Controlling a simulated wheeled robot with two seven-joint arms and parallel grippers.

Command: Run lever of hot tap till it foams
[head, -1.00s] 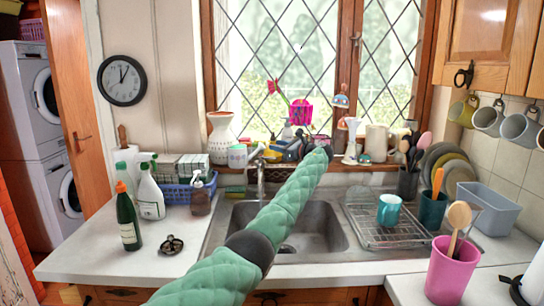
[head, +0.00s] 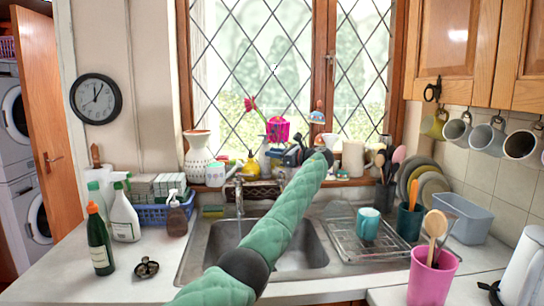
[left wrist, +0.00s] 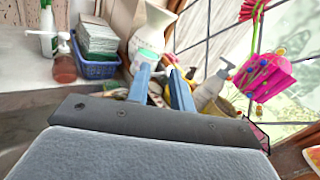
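The metal tap (head: 239,198) stands at the back edge of the sink (head: 215,240), left of my left forearm in the head view. I cannot make out its hot lever, and no foam shows. My left gripper (head: 286,156) appears in front of the window sill, up and to the right of the tap. In the left wrist view its two blue fingers (left wrist: 159,74) stand apart with nothing held between them. The tap is not visible in that view. My left arm hides part of the sink. My right gripper is not in view.
Bottles and a blue basket (head: 152,214) are left of the sink. A drying rack (head: 352,240) with a teal mug (head: 368,222) is on the right.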

